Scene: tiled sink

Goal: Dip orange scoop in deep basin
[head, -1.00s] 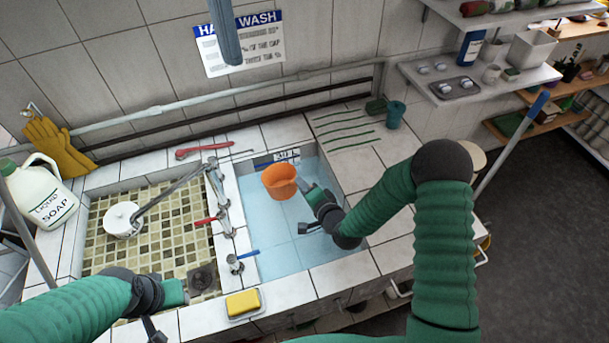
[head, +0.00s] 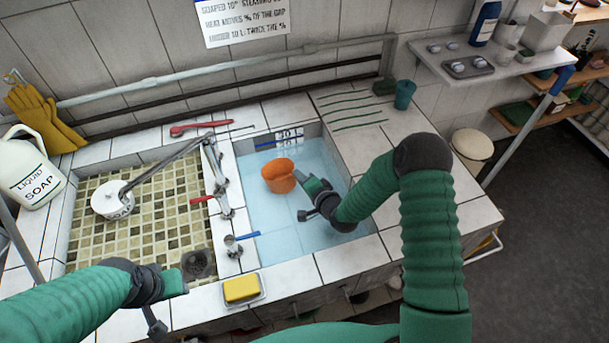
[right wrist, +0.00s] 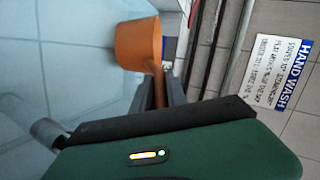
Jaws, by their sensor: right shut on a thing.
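The orange scoop (head: 278,176) is over the blue deep basin (head: 300,235), towards its back left part. It is tilted in the head view. My right gripper (head: 303,180) is shut on its handle; the right wrist view shows the orange scoop (right wrist: 140,42) out beyond the gripper fingers (right wrist: 158,88). I cannot tell whether the scoop touches the water. My left gripper (head: 180,290) hangs over the front edge of the tiled shallow sink (head: 130,225); its fingers are too unclear to tell open from shut.
A faucet (head: 215,165) stands on the divider, with red and blue levers. A yellow sponge (head: 241,289) lies on the front ledge. A soap jug (head: 30,175) and yellow gloves (head: 42,118) are at left. A teal cup (head: 404,95) stands at the basin's back right.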

